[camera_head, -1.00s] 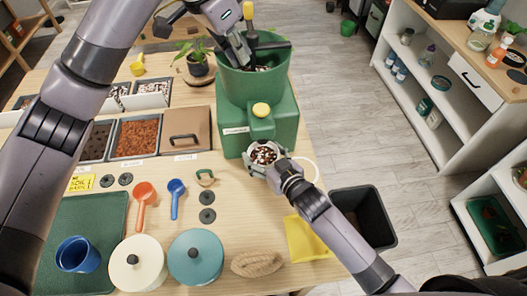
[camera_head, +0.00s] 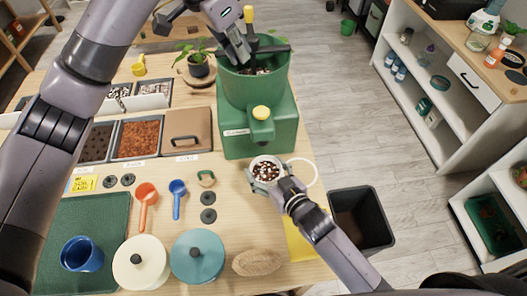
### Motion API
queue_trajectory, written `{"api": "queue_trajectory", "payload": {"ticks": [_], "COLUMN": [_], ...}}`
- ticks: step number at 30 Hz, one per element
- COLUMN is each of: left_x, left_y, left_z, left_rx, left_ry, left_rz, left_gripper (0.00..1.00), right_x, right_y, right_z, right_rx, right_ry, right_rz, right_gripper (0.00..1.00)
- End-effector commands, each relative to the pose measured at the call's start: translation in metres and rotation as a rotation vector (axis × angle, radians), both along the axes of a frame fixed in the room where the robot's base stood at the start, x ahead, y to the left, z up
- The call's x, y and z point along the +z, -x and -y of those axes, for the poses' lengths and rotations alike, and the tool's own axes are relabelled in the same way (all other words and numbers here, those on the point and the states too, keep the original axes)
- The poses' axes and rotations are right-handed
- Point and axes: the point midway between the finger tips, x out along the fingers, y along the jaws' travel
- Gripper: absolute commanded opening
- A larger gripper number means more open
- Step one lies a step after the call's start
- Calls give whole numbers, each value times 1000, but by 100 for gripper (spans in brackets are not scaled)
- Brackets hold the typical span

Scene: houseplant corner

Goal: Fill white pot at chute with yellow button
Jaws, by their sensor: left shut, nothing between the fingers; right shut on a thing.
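The green chute machine (camera_head: 258,135) stands at the table's right edge, with its yellow button (camera_head: 261,113) on top of the spout. The white pot (camera_head: 266,161) holds a brown and white mix and sits in front of the spout, clear of it. My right gripper (camera_head: 268,181) is shut on the white pot from the near side. My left gripper (camera_head: 236,52) is above the green hopper (camera_head: 265,84), shut and empty, beside a tool with a yellow and black handle that stands in the hopper.
A yellow dustpan-like piece (camera_head: 299,243) and a black bin (camera_head: 361,219) are at the right edge. Lidded jars (camera_head: 198,257), an orange scoop (camera_head: 147,196) and a blue scoop (camera_head: 178,188) lie in front.

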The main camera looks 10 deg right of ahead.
Motion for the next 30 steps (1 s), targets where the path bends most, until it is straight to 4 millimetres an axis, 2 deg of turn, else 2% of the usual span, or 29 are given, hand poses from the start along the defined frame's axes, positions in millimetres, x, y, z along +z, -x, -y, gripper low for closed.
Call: {"api": "queue_trajectory", "payload": {"ticks": [30], "left_x": [22], "left_y": [0], "left_z": [0], "left_rx": [0], "left_ry": [0], "left_rz": [0], "left_gripper": [0], "right_x": [1], "right_y": [71], "right_z": [0], "right_rx": [-1], "right_ry": [-1], "right_rz": [1], "right_gripper": [43]}}
